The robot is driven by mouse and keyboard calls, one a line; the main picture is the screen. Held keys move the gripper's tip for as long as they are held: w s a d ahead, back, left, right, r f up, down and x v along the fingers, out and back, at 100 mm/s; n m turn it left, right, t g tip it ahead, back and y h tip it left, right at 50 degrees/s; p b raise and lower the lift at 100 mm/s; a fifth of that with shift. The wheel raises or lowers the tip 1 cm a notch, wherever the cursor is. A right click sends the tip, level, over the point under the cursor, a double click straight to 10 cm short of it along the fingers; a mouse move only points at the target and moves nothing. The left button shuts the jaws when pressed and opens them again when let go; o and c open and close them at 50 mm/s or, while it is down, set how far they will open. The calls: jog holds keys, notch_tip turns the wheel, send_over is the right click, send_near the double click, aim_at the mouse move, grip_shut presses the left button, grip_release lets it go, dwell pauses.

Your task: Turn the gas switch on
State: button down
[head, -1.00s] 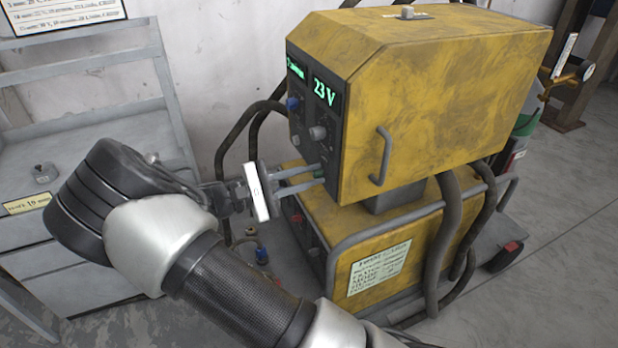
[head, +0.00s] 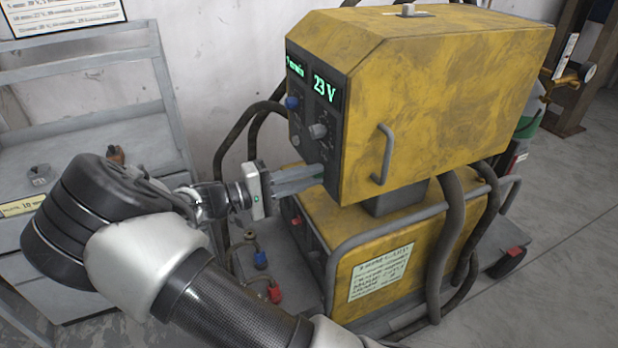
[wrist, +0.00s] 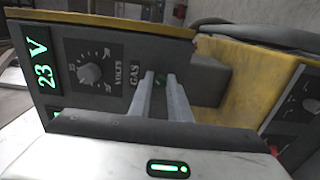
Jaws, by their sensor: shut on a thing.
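The yellow welding machine (head: 440,95) has a dark front panel with green displays and knobs. My gripper (head: 318,173) reaches this panel from the left in the head view. In the wrist view, its two fingers (wrist: 161,80) stand on either side of the switch and are shut on it. In the head view the fingers hide the switch. Which way the switch is set cannot be told.
A volts knob (wrist: 90,73) sits beside the label, and a 23 V display (head: 325,90) is above. A handle (head: 384,155) projects from the machine's side. Thick hoses (head: 452,250) hang around the lower unit (head: 395,240). A grey cart (head: 90,95) stands at left.

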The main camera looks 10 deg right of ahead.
dwell(0.4)
jog(key=c, duration=1.7)
grip_release()
jog(key=shift+o, duration=0.2)
jog(key=shift+a, duration=0.15)
jog(key=s+a+p, duration=0.1)
jog(key=s+a, duration=0.2)
jog(key=a, duration=1.4)
jog(key=shift+s, duration=0.2)
jog(key=shift+d, duration=0.15)
